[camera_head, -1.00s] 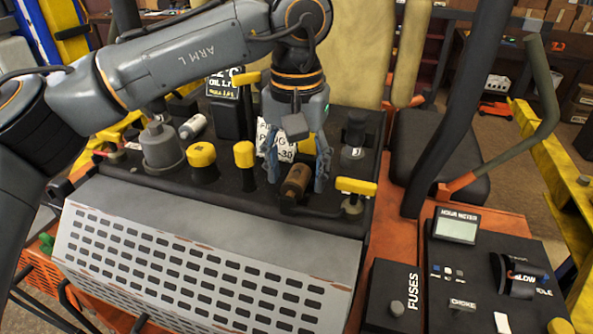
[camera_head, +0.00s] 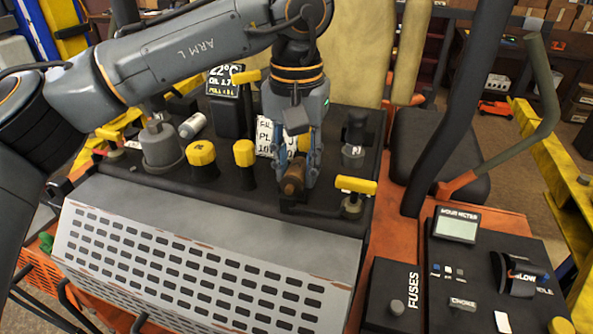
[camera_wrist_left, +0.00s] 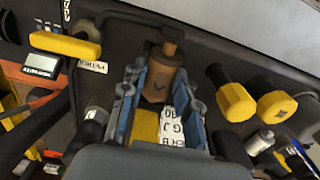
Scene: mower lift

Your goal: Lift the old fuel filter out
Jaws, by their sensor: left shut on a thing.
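The old fuel filter (camera_head: 293,181) is a brown, dirty cylinder on the black engine deck. It also shows in the left wrist view (camera_wrist_left: 158,80), with a narrower cap at one end. My left gripper (camera_head: 297,176) reaches down over it from behind, with blue fingers on both sides. It is shut on the filter, which still sits low at the deck beside a black pipe. In the left wrist view the gripper's fingers (camera_wrist_left: 150,95) flank the filter body. The filter's underside is hidden. My right gripper is not in view.
A yellow-handled valve (camera_head: 356,187) stands just right of the filter. Yellow caps (camera_head: 201,153) and a grey cylinder (camera_head: 161,147) stand to the left. A white label card (camera_head: 264,138) is behind. The slotted grey hood (camera_head: 205,262) lies in front, the control panel (camera_head: 480,270) at right.

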